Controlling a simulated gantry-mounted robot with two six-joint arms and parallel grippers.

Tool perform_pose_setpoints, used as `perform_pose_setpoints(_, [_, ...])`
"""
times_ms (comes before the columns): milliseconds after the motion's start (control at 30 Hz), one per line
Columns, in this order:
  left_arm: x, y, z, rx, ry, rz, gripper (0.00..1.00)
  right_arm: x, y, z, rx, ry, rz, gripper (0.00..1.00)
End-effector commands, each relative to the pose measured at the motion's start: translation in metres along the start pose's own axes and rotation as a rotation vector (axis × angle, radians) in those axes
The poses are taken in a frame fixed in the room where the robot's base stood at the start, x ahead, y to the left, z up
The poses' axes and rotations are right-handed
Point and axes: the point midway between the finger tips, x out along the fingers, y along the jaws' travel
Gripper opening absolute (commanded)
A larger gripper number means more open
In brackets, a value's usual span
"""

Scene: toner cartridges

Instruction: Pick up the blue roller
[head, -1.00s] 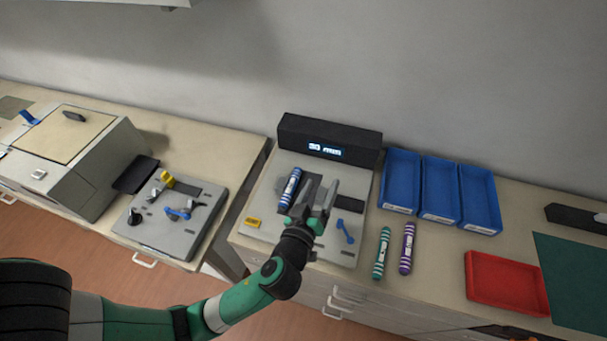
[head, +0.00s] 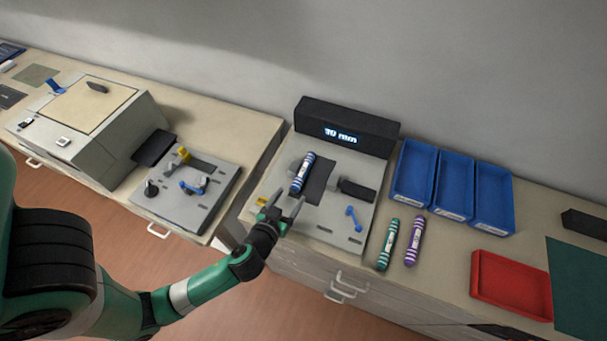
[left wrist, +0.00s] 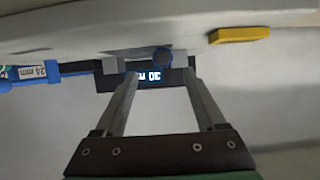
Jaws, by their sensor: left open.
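The blue roller (head: 302,173), striped blue and white, lies on the light grey fixture plate (head: 330,218) below the black display box, in the head view. My left gripper (head: 288,197) is open and empty near the plate's front-left part. Its fingers are apart from the roller, which lies farther back. My right gripper is not in view.
The display box (head: 347,128) reads 30 mm. A black block (head: 358,190), a blue lever (head: 353,217) and a yellow block (head: 262,201) are on the plate. Green (head: 388,244) and purple (head: 414,241) rollers lie to the right, near blue trays (head: 455,218) and a red tray (head: 512,311).

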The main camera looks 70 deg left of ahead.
Motion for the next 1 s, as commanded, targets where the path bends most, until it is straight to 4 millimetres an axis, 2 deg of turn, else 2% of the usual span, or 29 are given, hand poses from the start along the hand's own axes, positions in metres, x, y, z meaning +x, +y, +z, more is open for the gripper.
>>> perform_pose_setpoints(267, [0.014,-0.002,-0.001,-0.001,0.0,-0.002,0.72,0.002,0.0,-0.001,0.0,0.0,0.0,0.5])
perform_pose_setpoints(533, [0.056,-0.005,0.002,-0.003,0.0,-0.001,0.72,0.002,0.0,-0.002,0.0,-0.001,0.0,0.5])
perform_pose_setpoints(767, [0.06,-0.004,0.002,0.0,0.0,0.001,0.72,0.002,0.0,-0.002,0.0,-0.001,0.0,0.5])
perform_pose_setpoints(833, [0.06,-0.004,0.002,0.0,0.0,0.001,0.65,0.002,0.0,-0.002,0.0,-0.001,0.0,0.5])
perform_pose_setpoints(1000, [0.06,-0.004,0.002,-0.001,0.0,0.001,0.35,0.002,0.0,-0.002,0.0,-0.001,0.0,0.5])
